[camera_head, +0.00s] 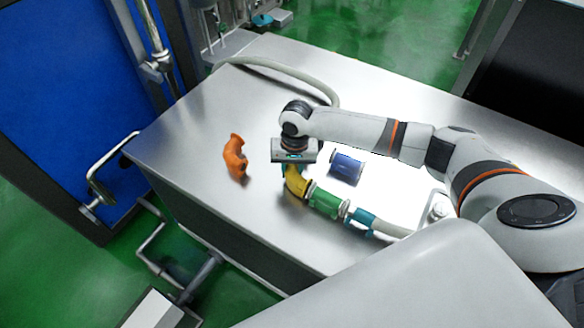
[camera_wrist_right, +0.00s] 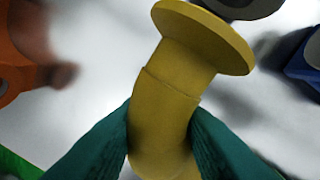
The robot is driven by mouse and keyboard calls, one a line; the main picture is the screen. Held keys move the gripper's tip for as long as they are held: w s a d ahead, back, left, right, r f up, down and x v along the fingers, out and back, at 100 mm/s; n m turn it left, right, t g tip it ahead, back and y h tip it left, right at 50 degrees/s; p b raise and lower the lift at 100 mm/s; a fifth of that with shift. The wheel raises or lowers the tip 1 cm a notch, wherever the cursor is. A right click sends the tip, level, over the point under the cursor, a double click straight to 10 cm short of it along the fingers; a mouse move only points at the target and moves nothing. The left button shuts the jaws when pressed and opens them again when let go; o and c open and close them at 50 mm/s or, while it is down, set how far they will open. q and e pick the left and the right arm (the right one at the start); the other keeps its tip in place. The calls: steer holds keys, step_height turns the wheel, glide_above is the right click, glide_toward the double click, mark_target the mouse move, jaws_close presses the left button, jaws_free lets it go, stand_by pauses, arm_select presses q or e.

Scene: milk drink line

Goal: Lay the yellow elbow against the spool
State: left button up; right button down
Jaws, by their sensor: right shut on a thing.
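The yellow elbow (camera_head: 297,183) is in my right gripper (camera_head: 289,168), which is shut on it low over the steel table. In the right wrist view the teal fingers (camera_wrist_right: 163,135) press on both sides of the elbow (camera_wrist_right: 165,105), and its round flange points up and right. The green spool (camera_head: 325,202) lies on the table, its left end beside the elbow's lower end in the head view. I cannot tell whether they touch. A green edge (camera_wrist_right: 16,166) shows in the lower left corner of the wrist view. My left gripper is not in view.
A blue flanged piece (camera_head: 346,167) lies right of the gripper. An orange fitting (camera_head: 235,157) lies to the left. A teal hose end (camera_head: 362,217) meets the spool's right end, with a pale hose behind. Another hose (camera_head: 275,66) lies at the back.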

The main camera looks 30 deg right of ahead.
steer(key=shift+f, duration=0.45)
steer(key=c, duration=1)
jaws_free()
steer(key=shift+o, duration=0.2)
steer(key=r, duration=0.8)
steer(key=r+p, duration=0.1)
steer(key=r, duration=0.3)
steer(key=shift+s+d, duration=0.15)
steer(key=shift+d, duration=0.15)
